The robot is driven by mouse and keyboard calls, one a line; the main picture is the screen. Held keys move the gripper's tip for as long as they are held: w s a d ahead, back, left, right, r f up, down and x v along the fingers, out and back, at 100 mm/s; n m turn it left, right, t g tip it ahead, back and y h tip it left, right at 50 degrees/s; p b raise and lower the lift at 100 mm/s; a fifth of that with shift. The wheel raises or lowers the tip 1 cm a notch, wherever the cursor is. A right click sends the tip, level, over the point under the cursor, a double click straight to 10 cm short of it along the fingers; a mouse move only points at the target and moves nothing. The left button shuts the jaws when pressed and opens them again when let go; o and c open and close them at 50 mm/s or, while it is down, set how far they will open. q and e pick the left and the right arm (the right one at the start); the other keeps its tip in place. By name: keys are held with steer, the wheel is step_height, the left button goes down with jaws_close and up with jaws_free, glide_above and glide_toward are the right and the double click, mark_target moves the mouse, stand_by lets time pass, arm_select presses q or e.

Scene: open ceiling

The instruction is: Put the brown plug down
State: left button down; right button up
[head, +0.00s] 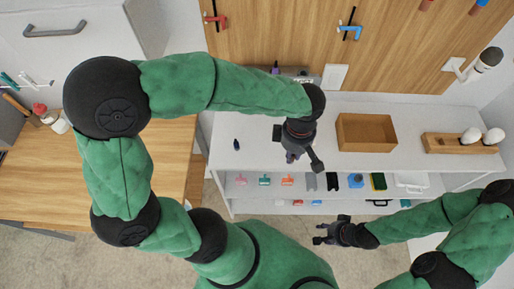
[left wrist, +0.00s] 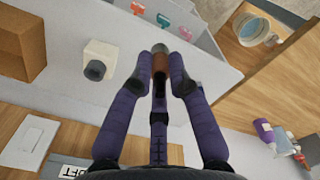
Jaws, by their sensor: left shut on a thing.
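The brown plug (left wrist: 160,62) shows in the left wrist view between the purple fingertips of my left gripper (left wrist: 170,82). It has a brown body and a dark end. The fingers are shut on it, and it is over the white countertop. In the head view my left gripper (head: 298,158) hangs over the front part of the white counter (head: 255,130), and the plug cannot be made out there. My right gripper (head: 326,232) is open and empty in front of the shelf unit, lower than the counter.
A brown open box (head: 366,150) and a wooden holder with white bulbs (head: 458,146) stand on the counter. A white block with a dark knob (left wrist: 97,65) is near the plug. A small dark bottle (head: 237,145) stands left. Several small items line the shelf below.

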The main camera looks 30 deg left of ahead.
arm_select(q)
steer(key=w+a+f, duration=0.1)
steer(key=a+f, duration=0.2)
steer(key=w+a+f+b, duration=0.1)
steer(key=w+a+f, duration=0.1)
steer(key=a+f, duration=0.1)
steer(key=w+a+f, duration=0.2)
steer(key=a, duration=0.3)
steer(key=shift+w+a+f, duration=0.15)
steer(key=shift+a+f, duration=0.1)
steer(key=shift+f, duration=0.15)
steer(key=shift+a+f+b, duration=0.25)
steer(key=shift+f+b, duration=0.05)
steer(key=shift+f, duration=0.05)
steer(key=shift+w+a+f, duration=0.15)
steer(key=shift+f, duration=1.55)
steer(key=shift+b, duration=0.35)
steer(key=shift+f, duration=0.2)
steer(key=c, duration=1.2)
jaws_free()
steer(key=shift+r, duration=0.15)
